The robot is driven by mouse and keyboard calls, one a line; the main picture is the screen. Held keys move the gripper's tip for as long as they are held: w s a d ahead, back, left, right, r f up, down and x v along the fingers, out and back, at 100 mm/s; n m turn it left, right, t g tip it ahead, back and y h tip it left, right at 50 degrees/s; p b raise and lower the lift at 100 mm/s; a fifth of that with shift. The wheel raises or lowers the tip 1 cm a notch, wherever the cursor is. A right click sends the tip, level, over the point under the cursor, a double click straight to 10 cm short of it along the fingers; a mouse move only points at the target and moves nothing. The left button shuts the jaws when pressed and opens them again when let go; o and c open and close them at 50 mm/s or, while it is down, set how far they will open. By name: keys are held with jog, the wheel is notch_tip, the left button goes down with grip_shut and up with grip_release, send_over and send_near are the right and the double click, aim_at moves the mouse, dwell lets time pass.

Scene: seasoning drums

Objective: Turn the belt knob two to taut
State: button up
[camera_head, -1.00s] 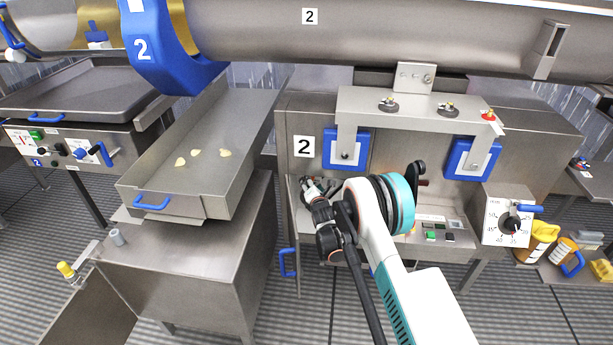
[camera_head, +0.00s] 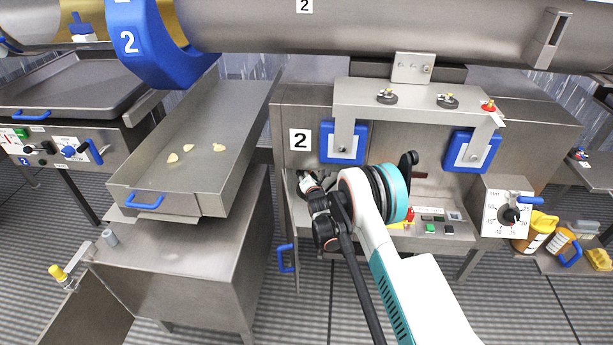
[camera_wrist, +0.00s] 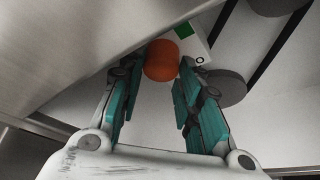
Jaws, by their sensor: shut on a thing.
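An orange-red round knob (camera_wrist: 161,60) sits between the fingertips of my gripper (camera_wrist: 160,72) in the wrist view. The jaws are shut on it. A label or pointer position on the knob cannot be read. In the head view my gripper (camera_head: 308,183) is at the left front of the machine marked 2 (camera_head: 300,139), below that number plate. The knob is hidden there by the gripper and wrist.
A steel tray (camera_head: 125,200) with a few pale pieces stands to the left. A control panel (camera_head: 450,230) with buttons lies right of my arm. A white dial box (camera_head: 492,222) is further right. The blue-banded drum (camera_head: 400,38) spans above.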

jog(key=shift+m+y, duration=0.4)
jog(key=shift+m, duration=0.2)
jog(key=o, duration=1)
jog(key=shift+o, duration=0.2)
jog(key=shift+s+d, duration=0.1)
jog(key=v, duration=0.7)
jog(key=shift+s, duration=0.2)
